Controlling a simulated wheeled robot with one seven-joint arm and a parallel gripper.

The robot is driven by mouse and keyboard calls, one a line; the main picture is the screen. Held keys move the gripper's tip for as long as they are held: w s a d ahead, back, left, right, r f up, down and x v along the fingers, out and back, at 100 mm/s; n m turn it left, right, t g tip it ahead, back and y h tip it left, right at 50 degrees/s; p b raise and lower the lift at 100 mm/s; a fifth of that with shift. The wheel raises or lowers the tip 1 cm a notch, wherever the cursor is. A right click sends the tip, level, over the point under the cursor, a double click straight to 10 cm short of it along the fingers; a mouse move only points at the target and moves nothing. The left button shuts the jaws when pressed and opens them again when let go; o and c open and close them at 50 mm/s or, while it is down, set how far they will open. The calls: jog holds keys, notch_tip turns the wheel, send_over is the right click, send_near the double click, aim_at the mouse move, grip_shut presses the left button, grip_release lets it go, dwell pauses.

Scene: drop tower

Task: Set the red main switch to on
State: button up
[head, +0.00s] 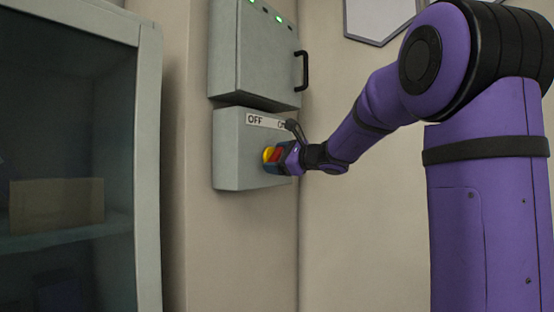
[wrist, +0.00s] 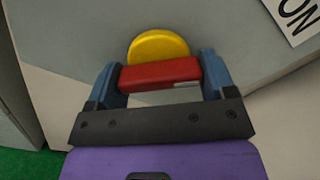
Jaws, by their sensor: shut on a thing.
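The red main switch handle (wrist: 160,73) sits in front of a round yellow disc (wrist: 158,46) in the wrist view. My gripper (wrist: 160,76) has a blue finger on each end of the red handle and is shut on it. In the head view the yellow disc (head: 267,154) and a bit of the red handle (head: 276,155) show at the lower grey box (head: 236,150), with my gripper (head: 281,157) on them. An "OFF" label (head: 256,119) is at the box's upper left; the "ON" label (wrist: 296,12) is at the wrist view's upper right, partly hidden by my arm in the head view.
A grey cabinet (head: 252,50) with green lights and a black handle (head: 302,70) is mounted just above the switch box. A glass-fronted cupboard (head: 150,160) stands at the left. The wall right of the box is bare at gripper height.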

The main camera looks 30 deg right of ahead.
jog(key=o, duration=0.9)
jog(key=v, duration=1)
jog(key=shift+s+d, duration=0.15)
jog(key=shift+s, duration=0.25)
jog(key=s+a+f+n+g, duration=0.4)
jog(key=s+a+f+n, duration=0.15)
jog(key=a, duration=0.35)
jog(key=s+a+f+n+g, duration=0.5)
jog(key=s+a+n, duration=0.1)
jog(key=a, duration=0.2)
jog(key=s+f+n+g+h, duration=0.1)
jog(key=s+f+n+h, duration=0.1)
jog(key=s+f+n, duration=0.1)
jog(key=s+a+f+n+g+h, duration=0.1)
jog(key=s+f+n+h, duration=0.1)
jog(key=s+f+n, duration=0.2)
jog(key=s+a+f+n+h, duration=0.1)
jog(key=s+f+n+h, duration=0.1)
jog(key=s+f+n, duration=0.2)
jog(key=shift+s+f+n+g, duration=0.15)
jog(key=shift+s+n+g, duration=0.05)
jog(key=shift+s, duration=0.5)
jog(key=shift+s+f+n+g, duration=0.1)
jog(key=shift+s+n+g, duration=0.1)
jog(key=shift+s, duration=0.45)
